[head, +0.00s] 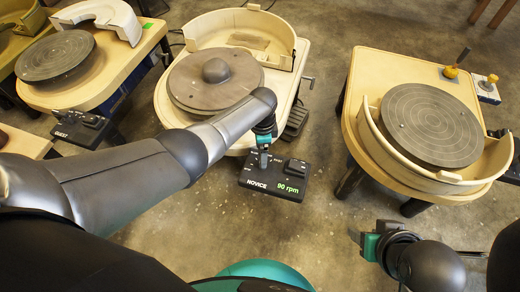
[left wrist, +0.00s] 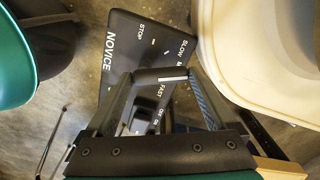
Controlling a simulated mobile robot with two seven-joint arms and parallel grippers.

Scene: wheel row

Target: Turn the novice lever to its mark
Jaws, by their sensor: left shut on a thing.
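The novice control box (head: 272,180) is black, with the word NOVICE and a green 90 rpm readout, in front of the middle wheel. My right gripper (head: 368,242) is away from the box, at lower right.
Another wheel (head: 432,125) stands at right, and one with a guest box (head: 82,122) at left. A pedal (head: 296,121) is beside the middle table. Bare floor surrounds the novice box's front.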

